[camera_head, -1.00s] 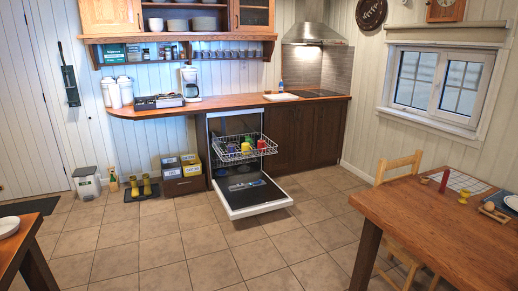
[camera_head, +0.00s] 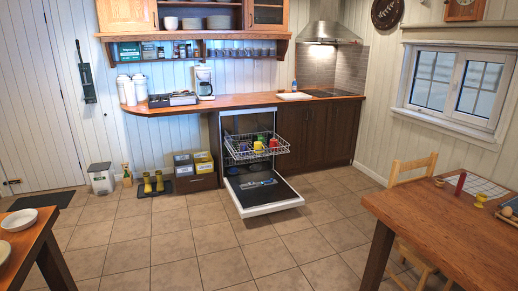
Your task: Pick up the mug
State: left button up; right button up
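Several small coloured mug-like items sit in the pulled-out upper rack (camera_head: 240,156) of the open dishwasher. A yellow one (camera_head: 258,146) and a red one (camera_head: 273,143) stand out, with green and blue ones beside them. They are too small to tell their exact shape. Neither of my grippers is in view.
A wooden table (camera_head: 430,225) with a chair (camera_head: 412,170) stands at the right. A table corner with white bowls (camera_head: 20,219) is at the lower left. Boxes (camera_head: 194,165) and boots (camera_head: 148,184) stand left of the dishwasher. The tiled floor (camera_head: 200,250) between is clear.

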aim_at(258, 145)
jog(key=i+u, duration=0.4)
jog(key=i, duration=2.9)
jog(key=i+j, duration=0.1)
jog(key=i, duration=0.9)
